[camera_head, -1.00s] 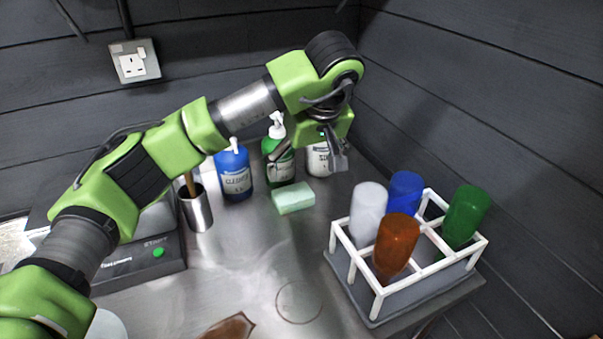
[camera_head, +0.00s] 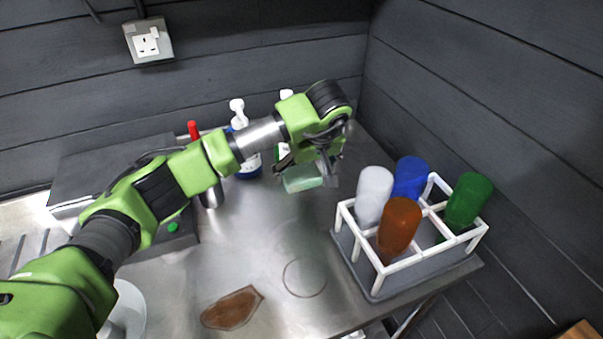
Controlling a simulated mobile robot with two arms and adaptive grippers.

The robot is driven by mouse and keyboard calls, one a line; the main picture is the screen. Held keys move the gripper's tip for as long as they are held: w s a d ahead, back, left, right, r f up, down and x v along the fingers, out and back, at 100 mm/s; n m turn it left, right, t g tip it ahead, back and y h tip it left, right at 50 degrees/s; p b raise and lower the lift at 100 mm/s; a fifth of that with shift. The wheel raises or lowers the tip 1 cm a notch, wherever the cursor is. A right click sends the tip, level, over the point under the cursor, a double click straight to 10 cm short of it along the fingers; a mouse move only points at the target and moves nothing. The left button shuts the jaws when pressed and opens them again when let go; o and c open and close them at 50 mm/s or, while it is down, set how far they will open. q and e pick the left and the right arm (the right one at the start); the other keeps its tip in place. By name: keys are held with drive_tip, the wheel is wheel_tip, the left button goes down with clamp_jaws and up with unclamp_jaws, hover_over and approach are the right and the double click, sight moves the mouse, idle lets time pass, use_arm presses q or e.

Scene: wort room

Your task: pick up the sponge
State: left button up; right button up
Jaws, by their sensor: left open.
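The pale green sponge (camera_head: 301,179) lies on the steel worktop in front of the bottles near the back. My left gripper (camera_head: 306,173) comes in from the left and is low at the sponge, its open fingers on either side of it as far as I can see. The wrist covers part of the area behind the sponge, and I cannot tell whether the fingers touch it. My right gripper is not in view.
A white rack (camera_head: 412,253) with several coloured bottles stands right of the sponge. A blue cleaner bottle (camera_head: 249,166) stands behind, partly hidden by my arm. A brown patch (camera_head: 232,308) lies at the front. The worktop's middle (camera_head: 265,240) is clear.

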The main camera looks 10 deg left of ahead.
use_arm(q)
drive_tip(key=shift+w+a+f, duration=0.2)
drive_tip(key=shift+f, duration=0.35)
drive_tip(key=shift+w+f, duration=0.15)
drive_tip(key=shift+f, duration=0.25)
drive_tip(key=c, duration=0.8)
drive_tip(key=shift+o, duration=0.2)
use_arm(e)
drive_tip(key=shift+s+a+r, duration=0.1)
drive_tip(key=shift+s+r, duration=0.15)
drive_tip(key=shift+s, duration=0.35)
use_arm(q)
drive_tip(key=shift+r, duration=0.15)
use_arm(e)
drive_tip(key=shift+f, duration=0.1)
use_arm(q)
drive_tip(key=shift+r+b, duration=0.4)
drive_tip(key=shift+r, duration=0.15)
drive_tip(key=s+d+r+b, duration=0.2)
drive_tip(key=s+r+b, duration=0.1)
drive_tip(key=s+r, duration=0.8)
drive_tip(key=s, duration=0.3)
drive_tip(key=shift+r, duration=0.3)
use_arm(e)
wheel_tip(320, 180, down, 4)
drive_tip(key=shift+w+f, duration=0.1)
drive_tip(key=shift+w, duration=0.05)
